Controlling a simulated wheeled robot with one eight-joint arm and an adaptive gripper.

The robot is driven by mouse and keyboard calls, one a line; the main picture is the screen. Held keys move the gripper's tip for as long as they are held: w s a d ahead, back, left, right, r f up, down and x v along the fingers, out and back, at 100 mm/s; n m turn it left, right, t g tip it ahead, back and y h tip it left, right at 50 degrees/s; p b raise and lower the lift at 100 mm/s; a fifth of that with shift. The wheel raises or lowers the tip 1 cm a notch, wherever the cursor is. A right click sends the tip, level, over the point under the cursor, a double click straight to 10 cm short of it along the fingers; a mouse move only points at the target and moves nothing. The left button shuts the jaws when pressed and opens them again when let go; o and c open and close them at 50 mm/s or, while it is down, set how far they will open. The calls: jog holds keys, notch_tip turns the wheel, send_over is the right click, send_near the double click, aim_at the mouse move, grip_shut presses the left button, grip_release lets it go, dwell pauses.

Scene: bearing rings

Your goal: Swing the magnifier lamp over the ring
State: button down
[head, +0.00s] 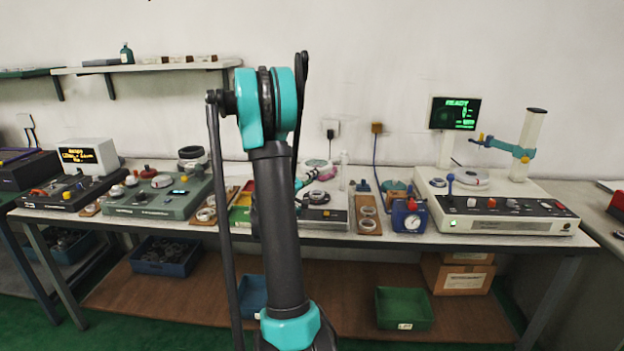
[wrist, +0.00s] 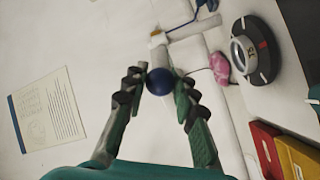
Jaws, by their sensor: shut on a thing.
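In the wrist view, my gripper (wrist: 160,85) is shut on a dark blue ball knob (wrist: 158,83), with one green-and-black finger on each side. I take the knob and bar for part of the magnifier lamp, but the lens is not clear. A silver ring (wrist: 238,56) sits on a round black base to the upper right, apart from my gripper. In the head view, my arm hides most of the gripper and the middle of the bench.
Red (wrist: 266,150) and yellow bins (wrist: 300,158) lie at the lower right of the wrist view, and a paper sheet (wrist: 47,110) at left. In the head view, a blue gauge box (head: 410,216) and a machine with a READY screen (head: 456,113) stand to the right.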

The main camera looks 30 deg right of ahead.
jog(key=shift+s+d, duration=0.45)
jog(key=shift+s, duration=0.1)
jog(key=c, duration=1.6)
grip_release()
jog(key=shift+r, duration=0.1)
jog(key=o, duration=0.4)
jog(key=shift+d, duration=0.25)
jog(key=shift+a, duration=0.2)
jog(key=shift+a, duration=0.3)
jog(key=v, duration=1.1)
jog(key=shift+a, duration=0.1)
